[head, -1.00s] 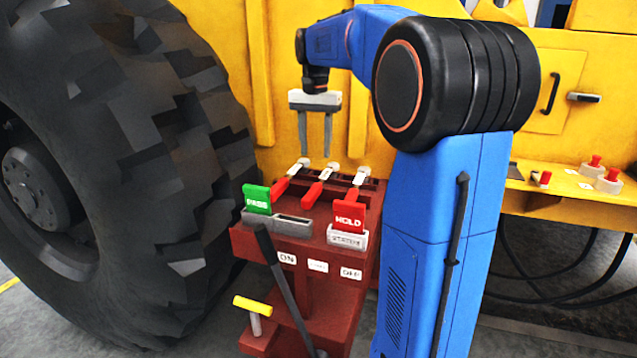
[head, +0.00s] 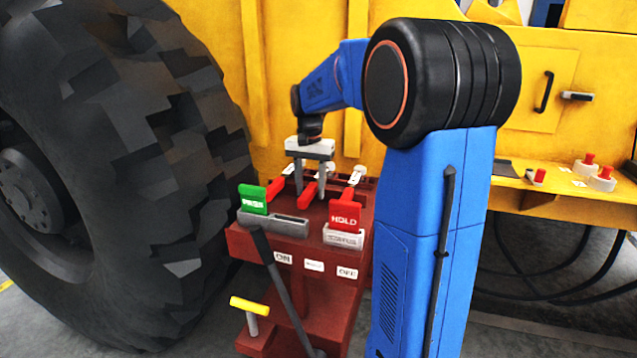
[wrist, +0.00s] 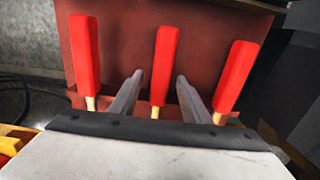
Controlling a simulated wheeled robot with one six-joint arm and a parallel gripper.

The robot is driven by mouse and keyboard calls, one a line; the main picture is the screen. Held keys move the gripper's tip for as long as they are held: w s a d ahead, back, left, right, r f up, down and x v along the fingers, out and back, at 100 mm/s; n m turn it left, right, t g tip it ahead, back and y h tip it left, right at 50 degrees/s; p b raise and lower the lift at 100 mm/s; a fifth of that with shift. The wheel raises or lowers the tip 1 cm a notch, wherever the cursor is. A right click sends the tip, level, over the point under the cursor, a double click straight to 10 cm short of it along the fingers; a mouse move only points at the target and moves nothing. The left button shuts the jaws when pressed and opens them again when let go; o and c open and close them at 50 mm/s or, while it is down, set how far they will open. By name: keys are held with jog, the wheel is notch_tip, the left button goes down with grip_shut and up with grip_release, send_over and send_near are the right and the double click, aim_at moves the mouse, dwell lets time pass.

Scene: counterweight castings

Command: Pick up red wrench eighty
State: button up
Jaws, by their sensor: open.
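Three wrenches with red handles lie side by side on the dark red stand (head: 290,243): a left one (head: 276,189), a middle one (head: 309,192) and a right one (head: 348,194). No number is readable on any of them. My gripper (head: 310,190) is open above the middle wrench, its fingers pointing down. In the wrist view the fingers of my gripper (wrist: 155,80) stand on either side of the middle red handle (wrist: 164,62). The left handle (wrist: 85,55) and right handle (wrist: 235,75) are outside the fingers. Contact cannot be told.
A green sign (head: 252,198) and a red HOLD sign (head: 344,214) stand at the stand's front edge. A black lever (head: 282,290) and a yellow-handled lever (head: 251,306) are below. A large tyre (head: 140,160) is at the left; a yellow machine body (head: 222,50) is behind.

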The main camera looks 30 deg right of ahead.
jog(key=shift+f, duration=1.05)
grip_shut()
jog(key=shift+r, duration=0.1)
dwell(0.5)
